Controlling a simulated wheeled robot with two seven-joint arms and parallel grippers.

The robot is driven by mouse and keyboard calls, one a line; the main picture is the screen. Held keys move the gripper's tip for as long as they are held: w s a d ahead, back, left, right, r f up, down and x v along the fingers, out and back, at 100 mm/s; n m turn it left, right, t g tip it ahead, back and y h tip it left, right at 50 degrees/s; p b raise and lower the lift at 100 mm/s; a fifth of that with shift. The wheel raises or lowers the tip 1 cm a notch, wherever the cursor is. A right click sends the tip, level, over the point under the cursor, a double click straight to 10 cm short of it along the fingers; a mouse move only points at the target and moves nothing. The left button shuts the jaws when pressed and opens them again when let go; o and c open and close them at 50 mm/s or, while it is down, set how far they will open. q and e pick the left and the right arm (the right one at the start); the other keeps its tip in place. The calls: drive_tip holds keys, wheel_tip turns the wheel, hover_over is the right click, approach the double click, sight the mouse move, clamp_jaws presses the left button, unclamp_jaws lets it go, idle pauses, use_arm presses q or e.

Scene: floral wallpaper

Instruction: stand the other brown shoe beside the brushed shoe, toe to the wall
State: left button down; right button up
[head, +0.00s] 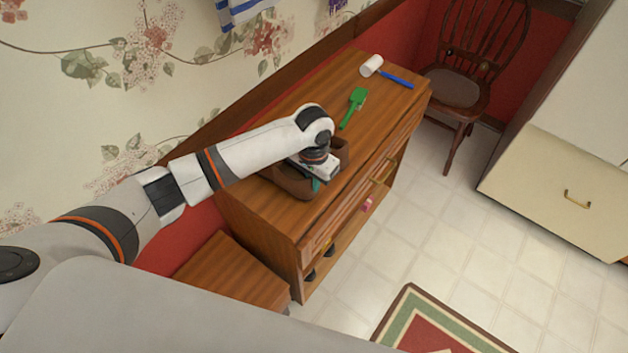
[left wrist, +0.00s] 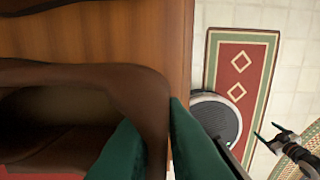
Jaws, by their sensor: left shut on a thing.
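A brown shoe (head: 292,184) is on top of the wooden cabinet, under my left gripper (head: 316,184). In the left wrist view the green fingers (left wrist: 155,125) are shut on the edge of this shoe (left wrist: 75,72), one finger on each side of its wall. A second brown shoe (head: 341,150) shows partly behind my left wrist, close beside the first one. My arm hides parts of both shoes, and I cannot tell which way their toes point. My right gripper (left wrist: 266,131) shows in the left wrist view, open and empty over the floor.
A green brush (head: 354,105) and a white-headed tool with a blue handle (head: 385,73) lie farther along the cabinet top (head: 330,90). The papered wall runs along its back. A lower wooden surface (head: 232,272) stands at the near end, and a chair (head: 465,85) beyond the far end.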

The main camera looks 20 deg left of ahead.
use_arm(q)
drive_tip(key=shift+s+f, duration=0.1)
drive_tip(key=shift+f, duration=1.15)
drive_tip(key=c, duration=1.5)
unclamp_jaws()
wheel_tip(320, 180, up, 12)
drive_tip(key=shift+r+b, duration=0.15)
drive_tip(key=shift+b, duration=0.3)
